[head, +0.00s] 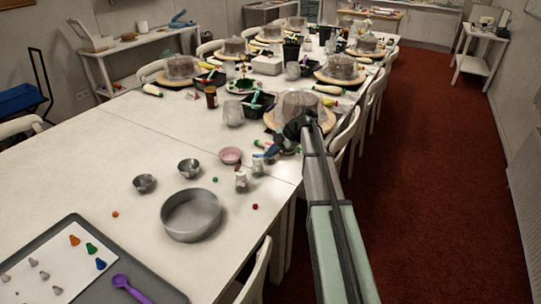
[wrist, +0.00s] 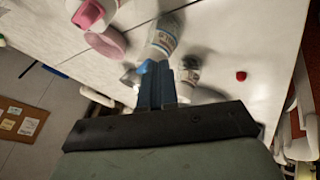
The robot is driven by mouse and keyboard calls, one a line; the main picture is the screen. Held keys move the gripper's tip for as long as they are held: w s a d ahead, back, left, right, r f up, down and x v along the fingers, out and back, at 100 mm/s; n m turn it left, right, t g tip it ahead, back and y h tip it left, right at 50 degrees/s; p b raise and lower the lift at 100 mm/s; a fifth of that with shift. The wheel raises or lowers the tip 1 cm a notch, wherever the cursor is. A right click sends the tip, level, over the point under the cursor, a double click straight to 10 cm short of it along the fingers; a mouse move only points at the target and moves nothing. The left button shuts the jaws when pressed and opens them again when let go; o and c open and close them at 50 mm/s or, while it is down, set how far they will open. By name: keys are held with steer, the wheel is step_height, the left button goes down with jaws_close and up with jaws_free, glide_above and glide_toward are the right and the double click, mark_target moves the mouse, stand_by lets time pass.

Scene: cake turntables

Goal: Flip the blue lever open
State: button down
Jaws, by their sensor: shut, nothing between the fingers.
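A small bright blue lever (wrist: 145,67) shows in the wrist view at the end of a small clear bottle with a printed label (wrist: 164,36). My gripper (wrist: 166,70) has its two dark blue fingers together with nothing between them. Its tips are just right of the lever in that view; whether they touch it I cannot tell. In the head view my gripper (head: 270,152) reaches down and left above the table near two small white-capped bottles (head: 241,181) and (head: 258,166).
A pink bowl (head: 231,155), two metal cups (head: 189,168) and a round cake tin (head: 191,215) stand nearby. A red bead (head: 255,206) lies in front of the bottles. A cake turntable (head: 272,122) is behind my gripper. The table's left middle is clear.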

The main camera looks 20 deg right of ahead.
steer(key=shift+n+g, duration=0.5)
steer(key=shift+n, duration=0.3)
steer(key=w, duration=0.6)
steer(key=shift+d, duration=0.2)
steer(key=shift+s+a, duration=0.1)
steer(key=shift+s, duration=0.05)
steer(key=shift+s+a, duration=0.4)
steer(key=shift+a, duration=0.15)
steer(key=shift+d, duration=0.1)
steer(key=d+r, duration=0.8)
steer(key=d, duration=0.1)
steer(key=shift+w, duration=0.25)
steer(key=shift+d, duration=0.1)
